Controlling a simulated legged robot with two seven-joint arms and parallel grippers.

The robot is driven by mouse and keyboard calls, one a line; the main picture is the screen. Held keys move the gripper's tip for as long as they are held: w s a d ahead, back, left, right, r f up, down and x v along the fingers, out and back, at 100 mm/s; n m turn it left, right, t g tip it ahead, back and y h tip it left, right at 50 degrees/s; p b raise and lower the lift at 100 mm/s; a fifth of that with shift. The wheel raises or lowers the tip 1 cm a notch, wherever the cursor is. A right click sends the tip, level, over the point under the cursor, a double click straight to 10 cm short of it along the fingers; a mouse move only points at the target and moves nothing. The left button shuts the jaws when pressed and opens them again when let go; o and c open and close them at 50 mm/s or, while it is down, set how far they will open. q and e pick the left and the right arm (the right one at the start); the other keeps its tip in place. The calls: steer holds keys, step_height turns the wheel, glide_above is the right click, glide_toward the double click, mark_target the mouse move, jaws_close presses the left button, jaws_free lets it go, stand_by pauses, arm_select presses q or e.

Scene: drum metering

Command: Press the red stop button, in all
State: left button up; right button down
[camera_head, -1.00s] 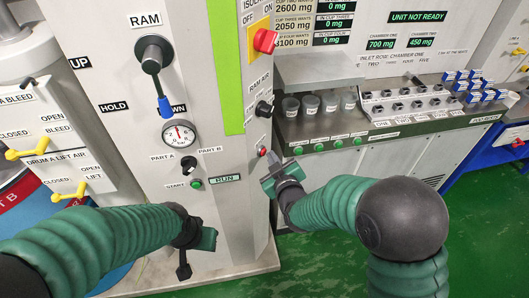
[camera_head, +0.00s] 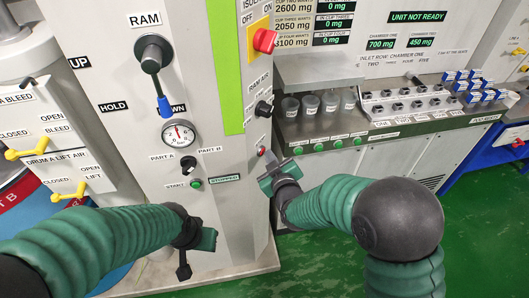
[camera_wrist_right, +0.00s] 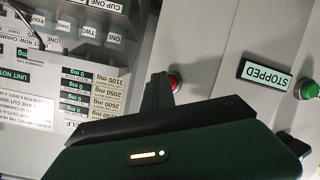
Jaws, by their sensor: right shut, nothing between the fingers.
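The red stop button (camera_wrist_right: 174,83) sits on the pale machine column in the right wrist view. In the head view it is a small red spot (camera_head: 261,150) on the column's right-hand face, partly covered by my gripper. My right gripper (camera_head: 267,156) is shut and empty, its tips at the button. In the right wrist view the fingers (camera_wrist_right: 158,92) overlap the button's near side; I cannot tell whether they touch it. The small display (camera_head: 224,178) reads STOPPED, also in the wrist view (camera_wrist_right: 265,74).
A green start button (camera_head: 196,183) and a pressure gauge (camera_head: 179,135) are on the column's front. A black RAM AIR knob (camera_head: 263,108) and a red isolator knob (camera_head: 265,41) sit above the stop button. A bench with cups (camera_head: 310,104) stands at right. Green floor is clear below.

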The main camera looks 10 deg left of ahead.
steer(key=shift+s+d, duration=0.4)
steer(key=shift+d, duration=0.3)
steer(key=d, duration=0.1)
steer(key=s+d, duration=0.1)
steer(key=d, duration=0.1)
steer(key=s+d, duration=0.1)
steer(key=shift+s+d+b, duration=0.1)
steer(key=shift+d+b, duration=0.2)
steer(key=shift+b, duration=0.1)
stand_by(0.5)
steer(key=s+d+f+m+g+h, duration=0.2)
steer(key=s+d+f+m+g, duration=0.1)
steer(key=s+d, duration=0.6)
steer(key=s+d+f+m+g+h, duration=0.3)
steer(key=s+d+m+g, duration=0.3)
steer(key=s, duration=0.8)
steer(key=d+f+g, duration=0.1)
steer(key=d+g, duration=0.1)
steer(key=d, duration=0.1)
steer(key=shift+f, duration=0.15)
